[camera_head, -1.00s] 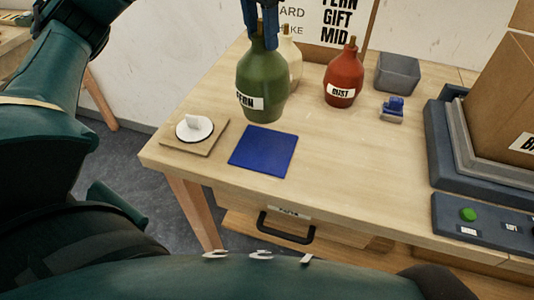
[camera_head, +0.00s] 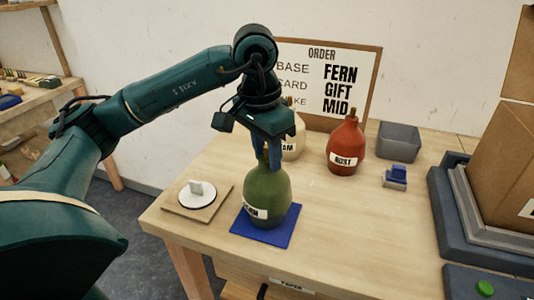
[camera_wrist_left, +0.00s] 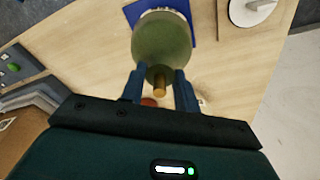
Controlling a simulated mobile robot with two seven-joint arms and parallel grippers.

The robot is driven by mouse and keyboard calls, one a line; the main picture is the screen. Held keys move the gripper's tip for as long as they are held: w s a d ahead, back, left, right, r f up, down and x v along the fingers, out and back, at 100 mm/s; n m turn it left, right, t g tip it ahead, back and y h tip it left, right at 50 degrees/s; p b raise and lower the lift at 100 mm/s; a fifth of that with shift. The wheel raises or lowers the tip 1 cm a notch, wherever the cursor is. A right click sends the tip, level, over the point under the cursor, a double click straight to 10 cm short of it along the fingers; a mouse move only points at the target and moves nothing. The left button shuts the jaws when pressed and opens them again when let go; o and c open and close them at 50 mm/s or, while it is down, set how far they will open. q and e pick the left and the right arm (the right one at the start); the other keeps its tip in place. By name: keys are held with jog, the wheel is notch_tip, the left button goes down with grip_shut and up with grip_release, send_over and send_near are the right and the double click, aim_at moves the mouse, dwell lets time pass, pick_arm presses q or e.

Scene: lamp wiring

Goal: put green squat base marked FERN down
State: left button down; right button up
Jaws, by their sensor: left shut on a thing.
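The green squat base marked FERN (camera_head: 267,197) is upright over the blue mat (camera_head: 290,232) on the table. Its bottom appears to rest on the mat, though I cannot tell if it fully bears on it. My left gripper (camera_head: 267,155) is shut on the neck of the green base from above. In the left wrist view the green base (camera_wrist_left: 162,45) sits between the two blue fingers (camera_wrist_left: 160,88), with the blue mat (camera_wrist_left: 195,15) behind it. My right gripper is not in view.
A cream bottle (camera_head: 294,140) and a red bottle marked RUST (camera_head: 345,148) stand behind. A wooden coaster with a white disc (camera_head: 197,196) lies left of the mat. A grey bin (camera_head: 398,141), a blue stamp (camera_head: 395,177) and an order board (camera_head: 330,75) are farther back. Table right of the mat is clear.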

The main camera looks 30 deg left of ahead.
pick_arm(q)
jog(key=shift+f, duration=0.2)
jog(key=shift+f, duration=0.15)
jog(key=c, duration=1)
grip_release()
jog(key=shift+c, duration=0.2)
